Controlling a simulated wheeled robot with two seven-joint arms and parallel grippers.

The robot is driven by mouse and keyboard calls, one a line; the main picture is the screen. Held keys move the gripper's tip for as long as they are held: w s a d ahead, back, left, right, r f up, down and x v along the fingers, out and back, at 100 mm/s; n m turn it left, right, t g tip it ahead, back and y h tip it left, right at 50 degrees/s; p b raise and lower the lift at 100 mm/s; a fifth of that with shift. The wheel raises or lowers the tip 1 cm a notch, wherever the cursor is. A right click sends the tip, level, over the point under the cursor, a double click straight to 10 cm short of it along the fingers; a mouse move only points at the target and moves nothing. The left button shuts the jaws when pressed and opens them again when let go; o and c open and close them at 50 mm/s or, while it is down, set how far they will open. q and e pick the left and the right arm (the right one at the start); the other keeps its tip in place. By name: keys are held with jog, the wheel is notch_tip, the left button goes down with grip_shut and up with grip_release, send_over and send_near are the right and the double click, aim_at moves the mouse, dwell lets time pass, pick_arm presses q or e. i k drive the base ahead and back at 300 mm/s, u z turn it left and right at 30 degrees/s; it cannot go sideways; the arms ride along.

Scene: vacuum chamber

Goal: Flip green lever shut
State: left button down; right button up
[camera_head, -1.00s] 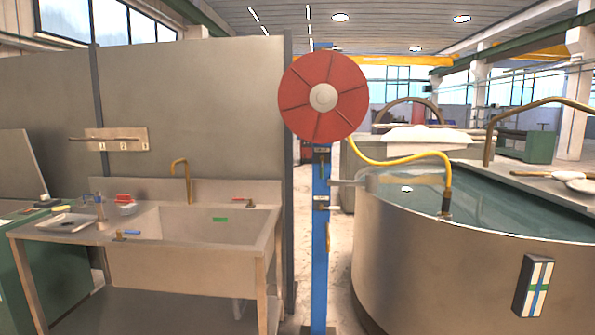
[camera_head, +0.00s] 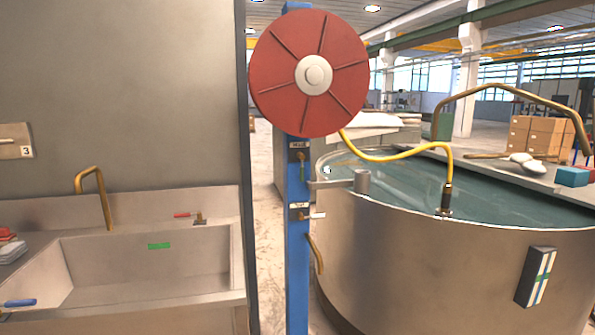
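A small brass valve with a green lever (camera_head: 302,172) is mounted high on the blue post (camera_head: 297,260), under a small label. The green lever appears to point straight down along the post. Below it on the same post is a second valve with a pale lever (camera_head: 314,216) sticking out to the right. Neither of my grippers is in view.
A red hose reel (camera_head: 290,100) tops the post, and its yellow hose (camera_head: 400,157) runs to a large round water tank (camera_head: 420,265) on the right. A steel sink (camera_head: 150,300) with a brass tap (camera_head: 97,190), a red-handled valve (camera_head: 184,214) and a blue-handled valve (camera_head: 20,303) stands left. Floor shows between.

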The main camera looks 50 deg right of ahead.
aim_at(300, 154)
jog(key=z, duration=0.7)
jog(key=i, duration=0.95)
jog(key=z, duration=1.45)
jog(key=i, duration=0.3)
jog(key=z, duration=0.15)
